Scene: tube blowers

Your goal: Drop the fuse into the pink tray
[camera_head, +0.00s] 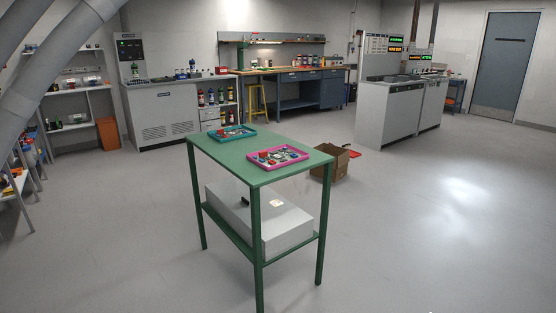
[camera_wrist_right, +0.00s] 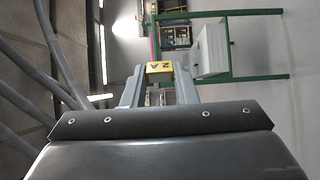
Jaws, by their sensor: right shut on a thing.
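The fuse (camera_wrist_right: 160,68) is a small yellow block with dark "2A" lettering in the right wrist view. My right gripper (camera_wrist_right: 160,76) is shut on it, with one grey finger on each side. The pink tray (camera_head: 285,164) lies on the near right part of the green table's top in the head view and holds several small red, white and dark items. The gripper and fuse do not show in the head view. In the wrist view the green table stands sideways beyond the fuse, apart from it. My left gripper is in neither view.
A teal tray (camera_head: 240,139) with small items lies on the far left of the green table (camera_head: 225,157). A pale grey box (camera_head: 288,235) stands on its lower shelf. A cardboard box (camera_head: 333,164) is on the floor behind.

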